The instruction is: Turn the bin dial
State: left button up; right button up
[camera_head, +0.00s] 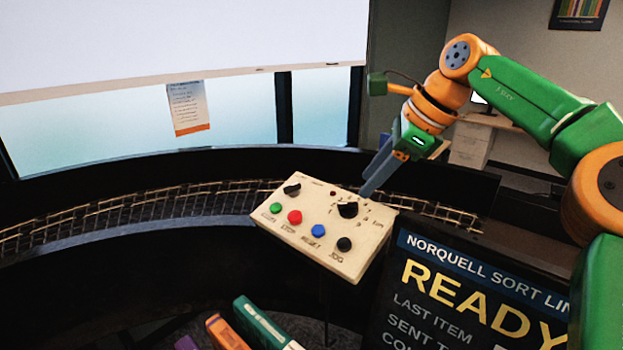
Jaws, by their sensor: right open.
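A beige control box (325,225) stands in the middle of the view. On its upper right is a black dial (347,210) ringed by small marks, which looks like the bin dial; its lettering is too small to read surely. A second black knob (292,189) sits at the upper left of the box. My right gripper (368,190) is open, its grey fingers pointing down just above and right of the dial. I cannot tell whether a fingertip touches the box. My left gripper is out of view.
Green (275,208), red (295,217), blue (318,231) and black (344,244) buttons line the box's front. A curved roller track (130,212) runs behind it. A sign reading READY (480,295) stands at the right front. Books (262,325) lie below.

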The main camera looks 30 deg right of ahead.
aim_at(355, 204)
jog(key=w+f, duration=0.1)
jog(key=w+f+n+h, duration=0.1)
jog(key=shift+w+d, duration=0.2)
jog(key=shift+w, duration=0.15)
jog(key=shift+s+a+f, duration=0.15)
jog(key=shift+s+f, duration=0.05)
jog(key=shift+f, duration=0.35)
jog(key=shift+s+a+f, duration=0.1)
jog(key=shift+s+f, duration=0.1)
jog(key=shift+f, duration=0.35)
jog(key=shift+s+a+f, duration=0.1)
jog(key=shift+s+f, duration=0.1)
jog(key=shift+f, duration=0.05)
jog(key=shift+w+f, duration=0.1)
jog(key=shift+f, duration=0.2)
jog(key=shift+w+f, duration=0.35)
jog(key=shift+w, duration=0.5)
jog(key=shift+c, duration=0.3)
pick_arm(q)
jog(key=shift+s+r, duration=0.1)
pick_arm(e)
jog(key=shift+s, duration=0.3)
grip_shut()
